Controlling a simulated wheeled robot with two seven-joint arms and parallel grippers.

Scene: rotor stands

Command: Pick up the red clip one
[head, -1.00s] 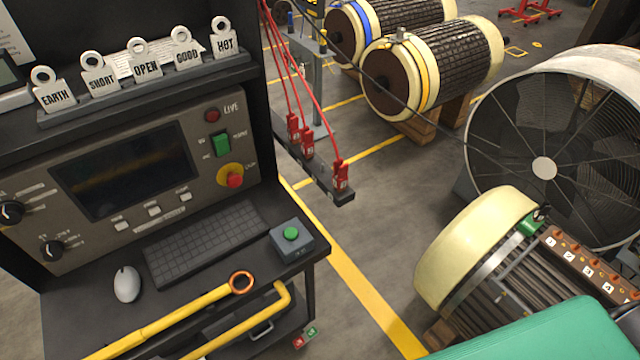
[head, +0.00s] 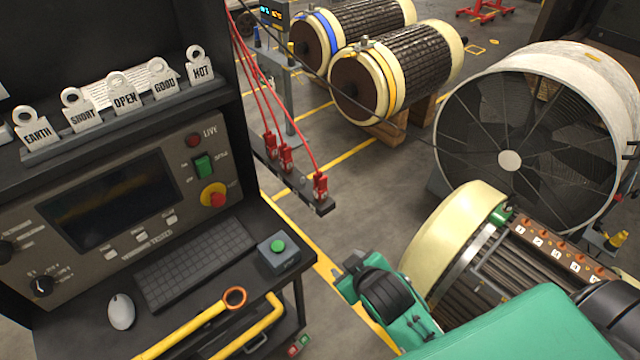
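Three red clips hang in a row on a dark bar at the side of the console, each with a red cable rising from it. The nearest clip (head: 320,186) is at the bar's right end, the middle clip (head: 286,158) is beside it, and the far clip (head: 270,145) is behind. Their small labels are too blurred to read, so I cannot tell which is one. A green and black part of my arm, apparently the right, is below and right of the clips, apart from them. Its fingertips cannot be made out. My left gripper is not in view.
The console desk with a keyboard (head: 195,264), mouse (head: 121,311), green-button box (head: 278,250) and yellow rods stands left. A pale-ended rotor (head: 452,235) and large fan (head: 510,160) stand right. Floor (head: 365,210) between bar and fan is open.

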